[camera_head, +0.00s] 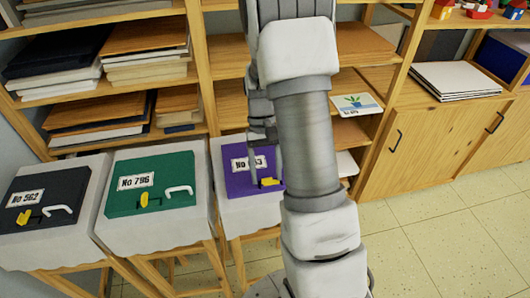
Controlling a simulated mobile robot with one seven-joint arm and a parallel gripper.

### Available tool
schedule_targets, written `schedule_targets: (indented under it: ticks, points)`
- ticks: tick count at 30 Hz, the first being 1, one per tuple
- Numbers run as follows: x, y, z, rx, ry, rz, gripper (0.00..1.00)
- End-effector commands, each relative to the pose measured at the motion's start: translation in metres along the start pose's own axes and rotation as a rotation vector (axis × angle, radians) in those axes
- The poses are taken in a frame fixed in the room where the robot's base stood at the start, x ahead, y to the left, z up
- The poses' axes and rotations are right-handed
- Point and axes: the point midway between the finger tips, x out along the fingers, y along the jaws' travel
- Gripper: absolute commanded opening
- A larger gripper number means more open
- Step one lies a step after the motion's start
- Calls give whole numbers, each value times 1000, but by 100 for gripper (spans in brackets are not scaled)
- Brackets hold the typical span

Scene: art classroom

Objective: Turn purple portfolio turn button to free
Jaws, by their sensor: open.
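The purple portfolio (237,183) lies on a cloth-covered stand in the middle, with a white number label partly hidden by my arm. Its yellow turn button (270,182) shows at its front edge, just left of my arm; which way it is turned is hard to tell. My gripper (262,138) hangs above the back of the purple portfolio, near the label. Its fingers are small and dark here, apart from the yellow button. My arm hides the portfolio's right side, and no handle of it shows.
A green portfolio (175,172) and a black portfolio (66,187) lie on similar stands to the left, each with a yellow button and white handle. Wooden shelves (228,88) with boards stand close behind. A cabinet (424,145) is at right; tiled floor (440,240) is clear there.

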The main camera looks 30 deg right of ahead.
Motion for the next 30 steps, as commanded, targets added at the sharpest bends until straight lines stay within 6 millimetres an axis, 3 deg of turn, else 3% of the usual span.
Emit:
schedule_targets:
  ticks: [5,19,24,30]
  points:
    - [-28,0,-1,0,6,0,68]
    - [-139,0,-1,1,5,1,68]
    - [-161,0,0,1,2,0,68]
    - [-170,0,0,1,0,0,68]
